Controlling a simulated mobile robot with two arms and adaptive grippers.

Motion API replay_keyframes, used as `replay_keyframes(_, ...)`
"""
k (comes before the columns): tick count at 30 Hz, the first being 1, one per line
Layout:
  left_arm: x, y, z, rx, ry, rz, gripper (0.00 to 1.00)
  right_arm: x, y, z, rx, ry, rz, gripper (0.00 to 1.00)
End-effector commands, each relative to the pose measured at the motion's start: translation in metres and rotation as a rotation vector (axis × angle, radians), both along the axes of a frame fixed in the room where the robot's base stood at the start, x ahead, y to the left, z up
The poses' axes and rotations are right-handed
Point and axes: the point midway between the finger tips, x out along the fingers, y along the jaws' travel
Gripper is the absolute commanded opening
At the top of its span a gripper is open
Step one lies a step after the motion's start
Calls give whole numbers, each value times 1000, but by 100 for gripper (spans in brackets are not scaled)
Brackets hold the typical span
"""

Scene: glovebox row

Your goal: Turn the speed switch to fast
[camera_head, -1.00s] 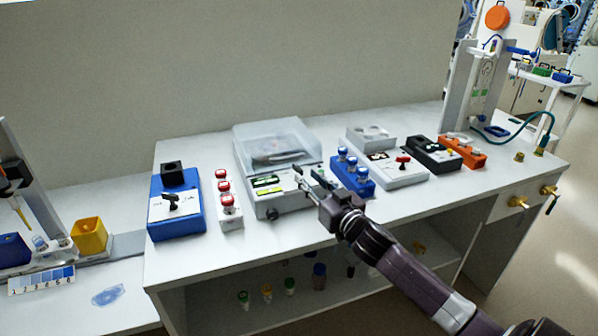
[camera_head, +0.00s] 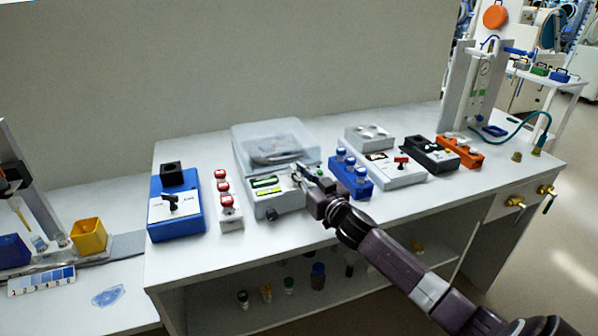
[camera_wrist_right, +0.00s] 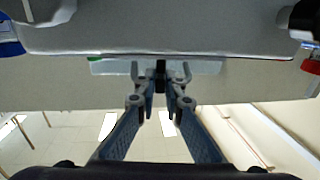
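My right gripper (camera_head: 305,176) is at the front panel of the grey device with a clear lid (camera_head: 272,130) in the middle of the bench. In the right wrist view the fingers (camera_wrist_right: 160,82) are close together, with a small dark lever (camera_wrist_right: 160,68) between their tips. It stands out from a pale panel strip (camera_wrist_right: 208,67) and appears to be the speed switch. The fingers look shut on it. Its markings and setting cannot be read, and in the head view the gripper covers it. My left gripper is not in view.
Left of the device stand a block with red caps (camera_head: 229,213) and a blue box with a black lever (camera_head: 177,217). Close on the right are a blue-capped block (camera_head: 350,177), a grey box with a red switch (camera_head: 385,170) and a black box (camera_head: 430,154). The front bench strip is clear.

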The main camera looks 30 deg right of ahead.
Motion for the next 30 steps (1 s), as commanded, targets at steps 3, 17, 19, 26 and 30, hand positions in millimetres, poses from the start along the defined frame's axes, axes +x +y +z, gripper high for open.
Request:
replay_keyframes(3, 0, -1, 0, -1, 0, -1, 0, 0, 0, 0, 0, 0, 1, 0)
replay_keyframes(17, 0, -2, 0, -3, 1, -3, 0, 1, 2, 1, 6, -6, -100, 0)
replay_keyframes(19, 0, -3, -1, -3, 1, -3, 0, 1, 3, 1, 5, -6, -120, 0)
replay_keyframes(26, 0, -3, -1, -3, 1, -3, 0, 1, 1, 2, 0, -3, -147, 0)
replay_keyframes(30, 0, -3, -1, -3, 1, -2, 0, 1, 1, 2, 0, -3, -147, 0)
